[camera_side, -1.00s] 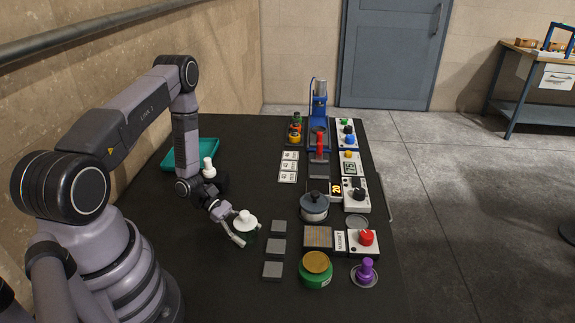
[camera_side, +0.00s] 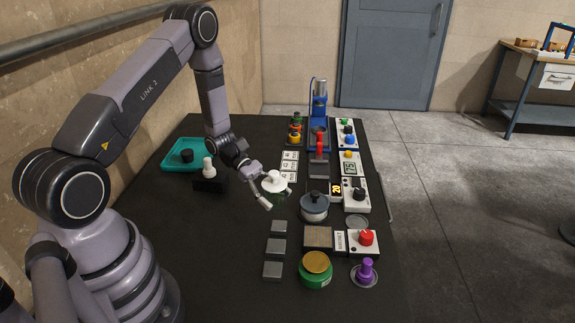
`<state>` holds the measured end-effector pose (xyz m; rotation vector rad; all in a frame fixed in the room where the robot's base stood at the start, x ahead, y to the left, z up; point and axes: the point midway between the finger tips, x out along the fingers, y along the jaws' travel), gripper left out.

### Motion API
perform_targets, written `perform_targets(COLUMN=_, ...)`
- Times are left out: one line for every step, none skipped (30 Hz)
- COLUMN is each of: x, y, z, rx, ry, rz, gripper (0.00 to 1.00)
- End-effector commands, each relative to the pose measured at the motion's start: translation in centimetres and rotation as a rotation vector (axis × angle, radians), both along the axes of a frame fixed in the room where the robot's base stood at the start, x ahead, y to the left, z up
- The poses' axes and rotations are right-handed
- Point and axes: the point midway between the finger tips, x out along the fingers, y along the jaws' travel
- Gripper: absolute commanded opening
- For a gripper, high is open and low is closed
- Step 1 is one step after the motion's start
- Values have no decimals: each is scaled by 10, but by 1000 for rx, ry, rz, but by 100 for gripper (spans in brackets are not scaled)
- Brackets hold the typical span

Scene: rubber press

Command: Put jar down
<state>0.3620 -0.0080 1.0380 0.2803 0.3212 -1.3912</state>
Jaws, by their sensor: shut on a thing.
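My gripper (camera_side: 267,193) is shut on a jar (camera_side: 274,182) with a white knobbed lid. Its dark greenish body is mostly hidden by the finger and the lid. The jar looks upright. It is left of the grey pot and just in front of the white labelled cards (camera_side: 289,165). I cannot tell whether its base touches the black table (camera_side: 225,255) or hangs a little above it.
A grey pot with a dark lid (camera_side: 314,206) stands close on the right. Three grey square pads (camera_side: 276,246) lie in front. A white-knobbed piece on a black block (camera_side: 209,170) and a teal tray (camera_side: 172,163) are at the left. A green tin (camera_side: 316,272) stands at the front.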

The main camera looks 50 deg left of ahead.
Motion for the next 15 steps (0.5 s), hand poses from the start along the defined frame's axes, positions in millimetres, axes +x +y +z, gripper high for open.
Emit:
perform_targets(x=15, y=-16, z=4, rx=2, ry=-8, rz=-55, gripper=15)
perform_targets(x=23, y=-25, z=7, rx=2, ry=-8, rz=-81, gripper=15)
perform_targets(x=31, y=-36, z=11, rx=1, ry=-8, rz=-112, gripper=15)
perform_targets(x=37, y=-43, z=13, rx=1, ry=-6, rz=-135, gripper=15)
perform_targets(x=41, y=-50, z=16, rx=0, ry=-5, rz=-153, gripper=15)
perform_targets(x=46, y=-58, z=18, rx=1, ry=-3, rz=-173, gripper=15)
perform_targets(x=49, y=-63, z=20, rx=0, ry=-1, rz=-186, gripper=15)
perform_targets(x=52, y=-68, z=22, rx=0, ry=-1, rz=-196, gripper=15)
perform_targets(x=56, y=-72, z=22, rx=0, ry=2, rz=-206, gripper=15)
perform_targets(x=60, y=-74, z=22, rx=1, ry=1, rz=-212, gripper=15)
perform_targets(x=64, y=-77, z=21, rx=1, ry=2, rz=-216, gripper=15)
perform_targets(x=70, y=-79, z=18, rx=0, ry=4, rz=-218, gripper=15)
perform_targets(x=76, y=-81, z=15, rx=1, ry=3, rz=-219, gripper=15)
perform_targets(x=83, y=-82, z=12, rx=1, ry=3, rz=-219, gripper=15)
perform_targets(x=92, y=-84, z=7, rx=0, ry=3, rz=-219, gripper=15)
